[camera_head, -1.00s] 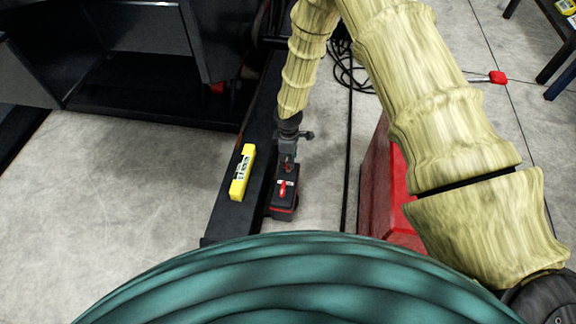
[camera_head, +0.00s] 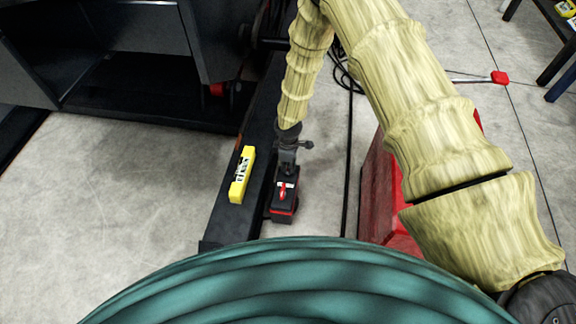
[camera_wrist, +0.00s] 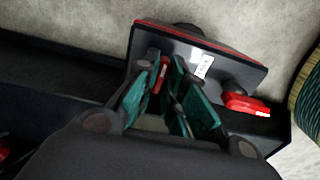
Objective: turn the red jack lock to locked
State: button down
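The jack is a dark box with a red rim (camera_head: 284,209), low on the floor beside the dark beam. A red lever (camera_head: 282,190) and a white label show on its top. In the wrist view the jack top (camera_wrist: 180,47) is tilted in the picture, with the white label (camera_wrist: 203,66). One red piece (camera_wrist: 161,76) shows between my fingertips; another red piece (camera_wrist: 247,104) lies to the right. I cannot tell for sure which is the lock. My gripper (camera_head: 287,168) points down over the jack, fingers apart (camera_wrist: 165,80); contact is unclear.
A yellow level (camera_head: 241,175) lies on the dark beam (camera_head: 229,225) left of the jack. A red body (camera_head: 381,195) stands to the right under my arm. Black cable (camera_head: 345,72) lies behind. Bare floor (camera_head: 110,195) is open on the left.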

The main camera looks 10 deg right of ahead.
jog(key=shift+p, duration=0.3)
jog(key=m+p, duration=0.1)
jog(key=m, duration=0.1)
jog(key=m+p, duration=0.1)
jog(key=p, duration=0.1)
jog(key=shift+r+m, duration=0.2)
jog(key=shift+m, duration=0.2)
jog(key=m+p, duration=0.2)
jog(key=m, duration=0.1)
jog(key=shift+m, duration=0.4)
jog(key=m+p, duration=0.1)
jog(key=m, duration=0.2)
jog(key=shift+f, duration=0.1)
jog(key=m+p, duration=0.1)
jog(key=m, duration=0.3)
jog(key=shift+f+m+p, duration=0.1)
jog(key=shift+m+p, duration=0.5)
jog(key=shift+m, duration=1)
jog(key=c, duration=1.5)
grip_release()
